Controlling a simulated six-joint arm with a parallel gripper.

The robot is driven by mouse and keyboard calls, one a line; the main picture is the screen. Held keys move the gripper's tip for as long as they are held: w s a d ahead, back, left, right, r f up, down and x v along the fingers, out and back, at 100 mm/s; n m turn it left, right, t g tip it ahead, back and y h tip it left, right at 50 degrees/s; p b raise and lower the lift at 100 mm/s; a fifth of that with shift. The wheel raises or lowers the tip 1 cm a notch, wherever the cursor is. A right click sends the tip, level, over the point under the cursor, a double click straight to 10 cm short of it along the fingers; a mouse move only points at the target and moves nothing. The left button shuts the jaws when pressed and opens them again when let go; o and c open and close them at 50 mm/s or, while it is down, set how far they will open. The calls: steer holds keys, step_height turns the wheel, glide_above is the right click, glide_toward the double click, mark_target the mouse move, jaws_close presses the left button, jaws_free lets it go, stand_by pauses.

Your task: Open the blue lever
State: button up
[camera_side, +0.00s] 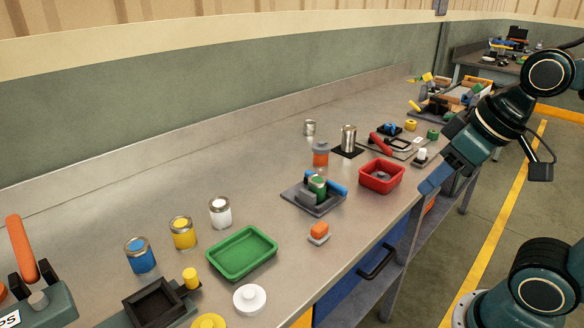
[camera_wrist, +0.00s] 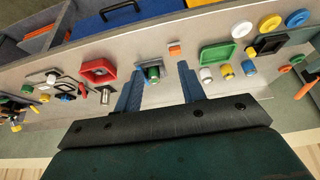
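The blue lever (camera_side: 332,184) is a bar on a dark grey fixture (camera_side: 305,200) near the middle of the bench in the side view. It lies low, behind and beside a green can (camera_side: 317,188) that stands on the same fixture. My gripper (camera_side: 432,186) is up and to the right of the fixture, over the bench's front edge and well apart from the lever. In the wrist view my gripper (camera_wrist: 160,67) shows its two blue fingers spread apart with nothing held. The green can (camera_wrist: 153,74) shows between them in the distance; the lever is hard to make out there.
An orange block (camera_side: 319,231) lies in front. A green tray (camera_side: 241,252) and several paint cans are to the left. Bench surface between these is clear.

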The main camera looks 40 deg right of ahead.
steer(key=w+d+r+g, duration=0.1)
steer(key=w+d+r, duration=0.1)
steer(key=w, duration=0.5)
steer(key=g, duration=0.4)
glide_above(340, 186)
step_height(340, 186, down, 7)
step_height(340, 186, down, 14)
steer(key=shift+r, duration=0.1)
stand_by(0.5)
jaws_close()
